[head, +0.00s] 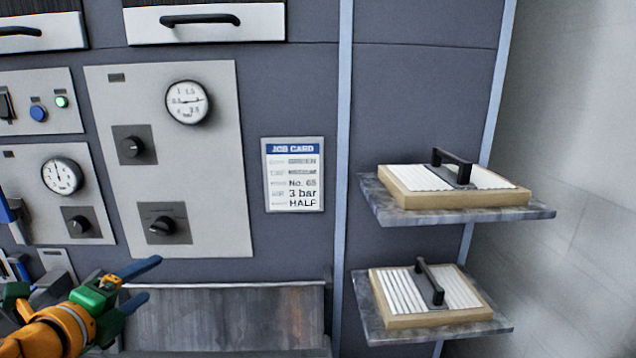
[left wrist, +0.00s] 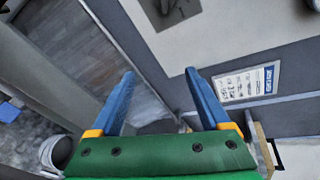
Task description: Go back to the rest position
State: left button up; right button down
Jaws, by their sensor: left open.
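My left gripper (head: 146,284) comes in at the lower left of the head view, with an orange arm, a green palm and blue fingers. Its fingers are apart with nothing between them. In the left wrist view the two blue fingers of my left gripper (left wrist: 160,92) are spread, and the panel lies beyond them. In the head view the gripper is in front of the machine's lower part, below the tall grey panel (head: 215,225) with a gauge and two knobs. My right gripper is not in view.
A job card (head: 293,175) hangs on the dark wall. At the right, an upper shelf (head: 400,216) and a lower shelf (head: 375,325) each bear a ribbed board with a black handle. A brownish ledge (head: 230,315) lies right of my gripper.

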pick_arm(q)
jog(key=s+d+f+n+g, duration=0.25)
jog(key=d+f+n, duration=0.25)
jog(key=f, duration=0.5)
jog(key=s+d+f+n+g, duration=0.2)
jog(key=s+d+f+n, duration=0.25)
jog(key=f, duration=0.65)
jog(key=s+d+f+n+g, duration=0.3)
jog(key=s+f+n, duration=0.25)
jog(key=s, duration=0.25)
jog(key=s+d+f+n+g, duration=0.2)
jog(key=s+f+n+g, duration=0.3)
jog(key=s, duration=0.4)
notch_tip(320, 180, down, 15)
jog(key=s, duration=0.1)
jog(key=s+a+f+g, duration=0.1)
jog(key=s+a+f, duration=0.1)
jog(key=s+f, duration=0.8)
jog(key=shift+s+f+y, duration=0.3)
jog(key=shift+s, duration=0.95)
jog(key=shift+a, duration=0.1)
